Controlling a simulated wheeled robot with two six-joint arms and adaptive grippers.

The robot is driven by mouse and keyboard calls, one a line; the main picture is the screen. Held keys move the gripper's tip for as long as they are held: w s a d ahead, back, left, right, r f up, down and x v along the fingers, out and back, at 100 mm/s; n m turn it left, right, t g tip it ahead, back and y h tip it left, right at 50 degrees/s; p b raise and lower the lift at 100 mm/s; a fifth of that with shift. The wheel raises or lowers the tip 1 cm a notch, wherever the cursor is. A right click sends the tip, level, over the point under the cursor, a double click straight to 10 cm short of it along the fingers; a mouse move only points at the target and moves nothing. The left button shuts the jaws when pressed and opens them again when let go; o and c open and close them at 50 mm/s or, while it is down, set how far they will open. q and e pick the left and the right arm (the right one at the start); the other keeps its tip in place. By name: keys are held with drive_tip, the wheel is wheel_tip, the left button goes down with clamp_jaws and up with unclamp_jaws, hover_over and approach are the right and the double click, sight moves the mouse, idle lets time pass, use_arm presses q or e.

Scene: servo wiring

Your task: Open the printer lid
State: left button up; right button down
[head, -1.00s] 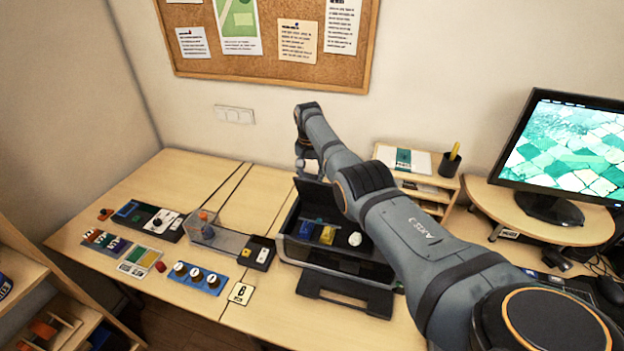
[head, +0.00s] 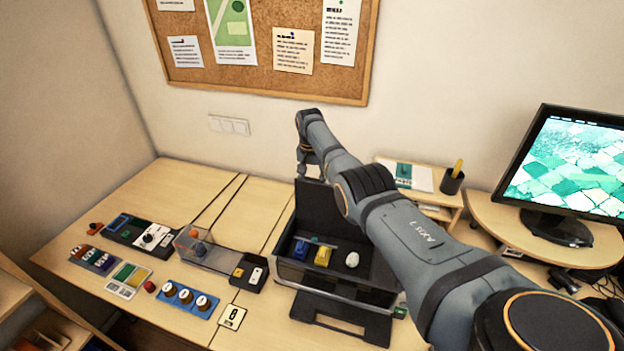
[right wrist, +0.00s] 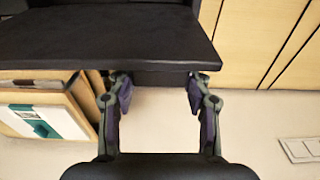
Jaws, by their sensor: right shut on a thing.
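The black printer (head: 345,289) stands on the table with its output tray out in front. Its dark lid (head: 318,205) stands raised at the back, nearly upright, partly behind my right arm. The open bay shows a blue block (head: 301,249), a yellow block (head: 323,256) and a white rounded thing (head: 352,260). My right gripper (head: 304,172) is at the lid's top edge, mostly hidden in the head view. My left gripper is out of view.
A clear box (head: 200,250), a blue panel with round knobs (head: 186,298) and other small panels lie left of the printer. A wooden organiser (head: 440,200) with a pen cup (head: 452,181) and a monitor (head: 568,165) stand to the right. The wall is close behind.

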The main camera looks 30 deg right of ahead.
drive_tip(key=c, duration=1)
unclamp_jaws()
drive_tip(key=shift+c, duration=0.2)
drive_tip(key=o, duration=0.5)
drive_tip(key=shift+w+d+f, duration=0.1)
drive_tip(key=shift+d+f, duration=0.05)
drive_tip(key=r, duration=0.8)
drive_tip(key=s+a+r, duration=0.1)
drive_tip(key=r, duration=0.3)
